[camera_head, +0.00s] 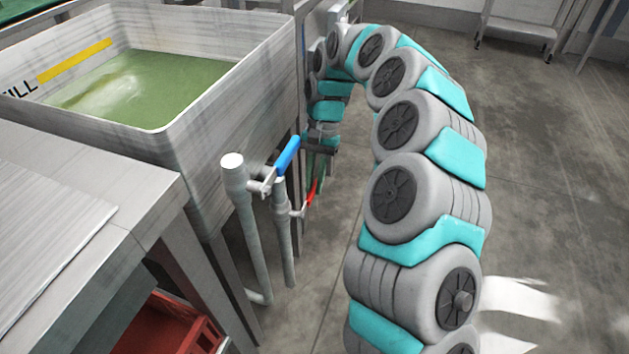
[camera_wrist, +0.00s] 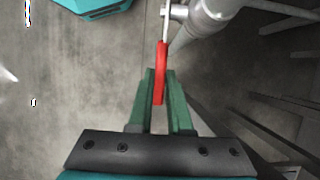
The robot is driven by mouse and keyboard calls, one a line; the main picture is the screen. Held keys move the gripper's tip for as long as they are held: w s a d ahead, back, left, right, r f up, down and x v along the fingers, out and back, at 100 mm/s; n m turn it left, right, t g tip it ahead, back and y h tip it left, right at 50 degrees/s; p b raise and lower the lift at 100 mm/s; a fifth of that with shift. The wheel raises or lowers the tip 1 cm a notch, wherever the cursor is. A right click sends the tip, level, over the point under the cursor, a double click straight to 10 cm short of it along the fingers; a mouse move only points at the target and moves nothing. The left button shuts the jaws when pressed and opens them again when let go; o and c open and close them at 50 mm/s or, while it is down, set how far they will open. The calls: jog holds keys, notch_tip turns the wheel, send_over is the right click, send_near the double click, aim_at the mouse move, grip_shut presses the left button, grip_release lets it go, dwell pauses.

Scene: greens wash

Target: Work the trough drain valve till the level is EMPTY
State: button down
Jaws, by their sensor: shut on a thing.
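The trough (camera_head: 222,110) is a large pale metal tank at the upper left, holding green water (camera_head: 140,85). A yellow band (camera_head: 75,60) and the letters "ILL" show on its inner wall, above the water. A blue-handled valve (camera_head: 287,155) sits on the upper pipe. Below it is a red valve handle (camera_head: 312,192), which also shows in the wrist view (camera_wrist: 160,75). My gripper (camera_wrist: 161,88) is shut on the red handle, with one green finger on each side. In the head view my gripper (camera_head: 318,165) is partly hidden by the arm and pipes.
Grey pipes (camera_head: 243,225) run down the front of the trough. A metal table (camera_head: 60,215) stands at the left, with a red crate (camera_head: 165,330) below it. Bare concrete floor lies to the right, with a metal rack (camera_head: 520,30) at the back.

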aim_at(312, 191)
jog(key=shift+s+r+t, duration=0.1)
jog(key=shift+t, duration=0.2)
dwell(0.4)
jog(key=shift+s+a+r+t+h+b, duration=0.1)
jog(key=shift+s+r+t+h+b, duration=0.15)
jog(key=shift+r+t+b, duration=0.3)
jog(key=shift+s+r+t+h+b, duration=0.1)
jog(key=shift+r+t+h+b, duration=0.25)
jog(key=shift+t+b, duration=0.3)
jog(key=shift+s+a+r+t+h+b, duration=0.15)
jog(key=shift+s+r+t+h+b, duration=0.15)
jog(key=shift+r+t+b, duration=0.35)
jog(key=shift+s+a+r+t+h+b, duration=0.2)
jog(key=shift+s+r+t+b, duration=0.15)
jog(key=shift+t, duration=0.5)
jog(key=shift+r, duration=0.1)
jog(key=c, duration=0.8)
grip_release()
jog(key=shift+c, duration=0.2)
